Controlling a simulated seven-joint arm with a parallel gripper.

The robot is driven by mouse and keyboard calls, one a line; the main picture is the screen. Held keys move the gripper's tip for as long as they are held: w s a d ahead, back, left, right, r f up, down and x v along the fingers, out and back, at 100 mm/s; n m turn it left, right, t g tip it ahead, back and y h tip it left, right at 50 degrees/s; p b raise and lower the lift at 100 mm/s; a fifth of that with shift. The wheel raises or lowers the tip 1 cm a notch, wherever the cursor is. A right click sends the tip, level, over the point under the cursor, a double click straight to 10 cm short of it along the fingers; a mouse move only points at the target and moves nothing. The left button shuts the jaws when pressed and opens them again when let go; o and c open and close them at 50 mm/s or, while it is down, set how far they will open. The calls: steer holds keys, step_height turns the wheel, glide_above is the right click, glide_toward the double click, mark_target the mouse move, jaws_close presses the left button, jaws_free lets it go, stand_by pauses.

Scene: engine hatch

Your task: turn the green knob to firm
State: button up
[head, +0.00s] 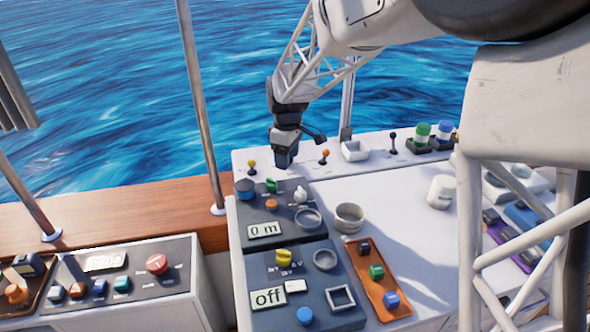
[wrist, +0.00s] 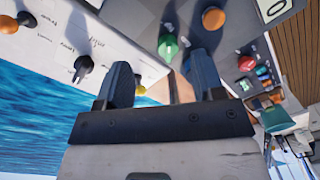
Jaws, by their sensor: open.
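The green knob (head: 271,185) is on the upper dark panel (head: 262,213), above a display that reads "0 m". In the wrist view the green knob (wrist: 168,48) lies beyond the fingertips, between their lines. My gripper (head: 284,163) points down above the back edge of this panel, near the knob and apart from it. In the wrist view its two fingers (wrist: 160,62) are spread with nothing between them. The marks around the knob are too small to read, so its setting cannot be told.
A blue knob (head: 245,188), an orange button (head: 272,204) and a white knob (head: 300,194) crowd the green knob. Yellow-topped (head: 252,165) and orange-topped (head: 324,156) levers stand on the back ledge. A lower panel (head: 300,300) reads "off".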

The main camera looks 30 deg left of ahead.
steer(key=n, duration=0.1)
glide_above(272, 181)
steer(key=shift+w+a+f, duration=0.2)
steer(key=shift+w+f, duration=0.05)
steer(key=shift+f, duration=0.3)
steer(key=shift+w+a+f, duration=0.15)
steer(key=shift+w+f, duration=0.05)
steer(key=shift+f, duration=0.35)
steer(key=shift+f, duration=0.1)
steer(key=shift+s+d+f, duration=0.1)
steer(key=shift+s+f, duration=0.05)
steer(key=shift+f, duration=3.65)
steer(key=c, duration=0.9)
